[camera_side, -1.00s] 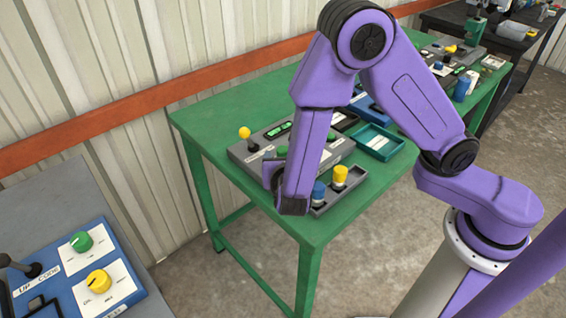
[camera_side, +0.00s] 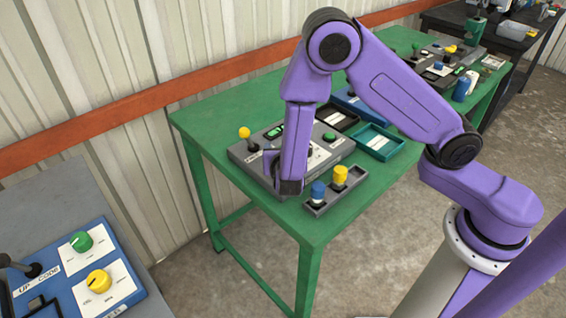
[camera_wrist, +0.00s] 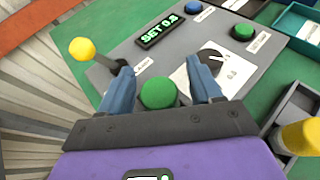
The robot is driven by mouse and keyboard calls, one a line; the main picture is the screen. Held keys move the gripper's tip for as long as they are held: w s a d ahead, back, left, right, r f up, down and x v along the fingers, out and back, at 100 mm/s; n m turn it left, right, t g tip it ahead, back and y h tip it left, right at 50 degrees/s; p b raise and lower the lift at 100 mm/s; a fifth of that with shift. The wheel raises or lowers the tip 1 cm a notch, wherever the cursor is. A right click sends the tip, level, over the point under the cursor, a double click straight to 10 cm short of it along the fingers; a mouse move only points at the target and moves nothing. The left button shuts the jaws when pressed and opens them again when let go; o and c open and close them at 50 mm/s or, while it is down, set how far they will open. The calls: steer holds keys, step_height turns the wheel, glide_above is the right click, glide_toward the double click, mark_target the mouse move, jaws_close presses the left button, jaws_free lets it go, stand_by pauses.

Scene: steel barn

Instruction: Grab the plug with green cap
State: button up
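A plug with a round green cap (camera_wrist: 158,92) shows in the wrist view between the two blue-grey fingers of my gripper (camera_wrist: 160,80). Gaps show between the cap and each finger, so my gripper is open and not touching it. I cannot tell how deep the cap sits between the fingers. In the side view the end of my arm is low over the grey console on the green table. It hides the green-capped plug and the fingers there.
The grey console (camera_side: 240,153) carries a yellow-knobbed lever (camera_wrist: 82,50), a dial (camera_wrist: 209,60) and a green button (camera_wrist: 241,32). A small grey tray (camera_side: 317,208) holds a blue-capped plug (camera_side: 318,192) and a yellow-capped plug (camera_side: 340,176). A teal tray (camera_side: 376,153) lies beyond.

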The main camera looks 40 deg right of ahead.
steer(key=c, duration=1)
steer(key=shift+r, duration=0.2)
